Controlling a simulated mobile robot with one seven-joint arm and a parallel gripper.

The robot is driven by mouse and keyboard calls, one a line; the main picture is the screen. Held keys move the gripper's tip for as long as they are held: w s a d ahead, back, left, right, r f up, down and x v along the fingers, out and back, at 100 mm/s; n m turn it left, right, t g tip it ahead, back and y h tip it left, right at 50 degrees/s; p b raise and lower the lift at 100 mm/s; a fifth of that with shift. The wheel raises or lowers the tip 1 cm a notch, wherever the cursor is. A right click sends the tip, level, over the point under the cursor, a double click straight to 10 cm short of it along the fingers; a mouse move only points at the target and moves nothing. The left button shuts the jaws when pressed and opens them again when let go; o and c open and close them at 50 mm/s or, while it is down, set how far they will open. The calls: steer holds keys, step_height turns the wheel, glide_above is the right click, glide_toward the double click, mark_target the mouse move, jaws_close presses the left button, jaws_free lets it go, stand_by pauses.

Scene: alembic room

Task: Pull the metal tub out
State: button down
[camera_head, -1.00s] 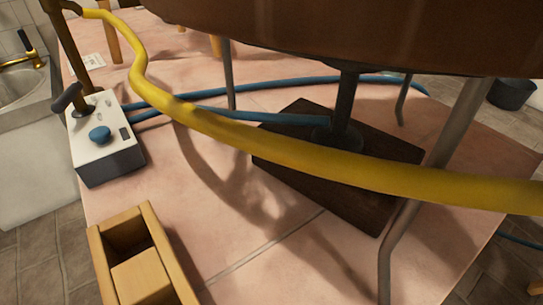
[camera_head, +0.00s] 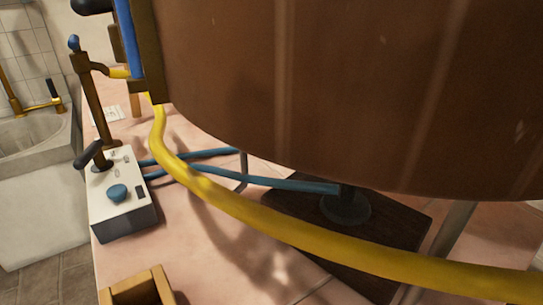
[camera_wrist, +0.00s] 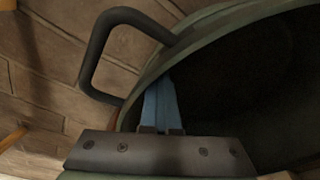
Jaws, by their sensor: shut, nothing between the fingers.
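The metal tub (camera_wrist: 215,35) fills the right of the wrist view, with a grey-green rim and a dark inside. Its black looped handle (camera_wrist: 97,58) stands out to the left of the rim. My gripper (camera_wrist: 167,82) has its blue fingers together and empty. The fingertips overlap the rim and the dark opening in the picture, to the right of the handle's lower end. I cannot tell whether they touch the tub. In the head view I see neither the tub nor my gripper.
A large brown vessel (camera_head: 340,90) blocks much of the head view. A yellow hose (camera_head: 270,228) crosses above the pink table (camera_head: 225,250). A white control box (camera_head: 122,198) and a wooden box (camera_head: 140,290) sit at left. Tiled floor (camera_wrist: 45,60) lies beside the tub.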

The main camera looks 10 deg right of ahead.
steer(key=shift+s+d+f+p, duration=0.1)
steer(key=shift+s+d+p, duration=0.15)
steer(key=shift+s, duration=0.55)
steer(key=shift+s+d+r+p, duration=0.1)
steer(key=shift+s+d+p, duration=0.15)
steer(key=shift+s, duration=0.55)
steer(key=shift+s+d+f+p, duration=0.15)
steer(key=shift+s+d, duration=0.15)
steer(key=shift+s, duration=0.5)
steer(key=s, duration=0.1)
steer(key=s+d, duration=0.1)
steer(key=s, duration=0.1)
steer(key=s+d+p, duration=0.1)
steer(key=s, duration=0.1)
steer(key=shift+s+d, duration=0.15)
steer(key=shift+s, duration=0.05)
steer(key=shift+s+d, duration=0.1)
steer(key=shift+s+d, duration=0.35)
steer(key=shift+s, duration=0.55)
steer(key=shift+s+d, duration=0.35)
steer(key=shift+s, duration=0.55)
steer(key=shift+s+d, duration=0.35)
steer(key=shift+s, duration=0.55)
